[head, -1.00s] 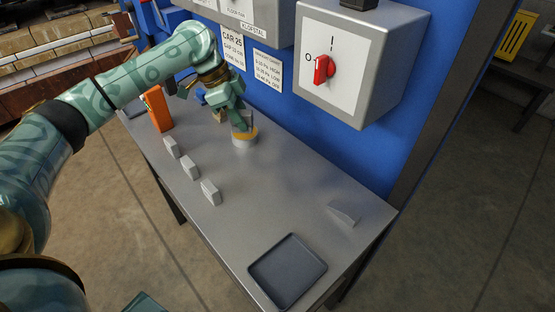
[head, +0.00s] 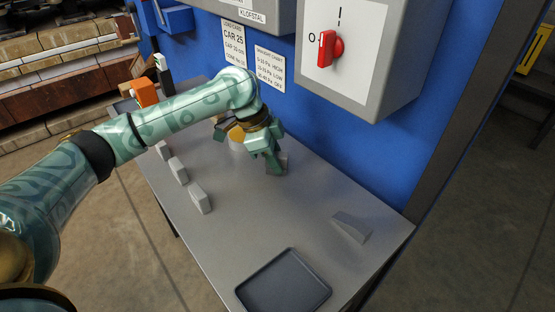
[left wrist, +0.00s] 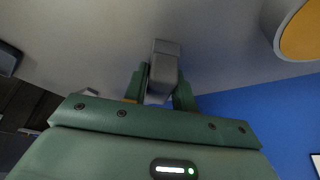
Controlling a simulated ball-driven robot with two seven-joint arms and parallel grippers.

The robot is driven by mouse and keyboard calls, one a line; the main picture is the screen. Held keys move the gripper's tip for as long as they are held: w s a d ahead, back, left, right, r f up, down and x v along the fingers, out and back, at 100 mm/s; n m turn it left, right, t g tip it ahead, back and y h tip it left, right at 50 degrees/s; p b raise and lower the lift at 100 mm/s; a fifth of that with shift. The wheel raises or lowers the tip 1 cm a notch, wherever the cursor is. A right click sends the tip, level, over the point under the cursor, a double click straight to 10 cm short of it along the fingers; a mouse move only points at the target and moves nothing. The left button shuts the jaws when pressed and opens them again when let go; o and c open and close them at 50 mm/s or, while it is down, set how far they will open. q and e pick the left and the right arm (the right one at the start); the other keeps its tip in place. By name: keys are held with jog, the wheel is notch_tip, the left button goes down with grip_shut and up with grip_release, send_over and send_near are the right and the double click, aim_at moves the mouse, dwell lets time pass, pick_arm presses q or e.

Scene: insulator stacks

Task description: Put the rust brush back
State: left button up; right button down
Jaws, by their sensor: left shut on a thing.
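My left gripper (head: 270,165) points down over the grey table (head: 235,225), right of the yellow-topped grey cylinder (head: 237,135). It is shut on a grey block-like thing, which I take to be the rust brush (head: 284,161). In the left wrist view the brush (left wrist: 165,68) sits between the two green fingers. Its bristles cannot be made out, and I cannot tell whether it touches the table. The cylinder (left wrist: 302,32) shows at the top right there, apart from the fingers. My right gripper is not in view.
Several small grey pieces stand on the table: three blocks in a row (head: 178,170) at the left and a wedge-shaped piece (head: 352,228) at the right. A dark tray (head: 243,296) lies at the front. An orange thing (head: 145,92) stands at the back left. A switch box (head: 372,75) overhangs behind.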

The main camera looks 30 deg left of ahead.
pick_arm(q)
jog(key=o, duration=0.9)
jog(key=shift+o, duration=0.2)
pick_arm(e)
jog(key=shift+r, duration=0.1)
pick_arm(q)
jog(key=p+v, duration=0.7)
jog(key=v, duration=0.5)
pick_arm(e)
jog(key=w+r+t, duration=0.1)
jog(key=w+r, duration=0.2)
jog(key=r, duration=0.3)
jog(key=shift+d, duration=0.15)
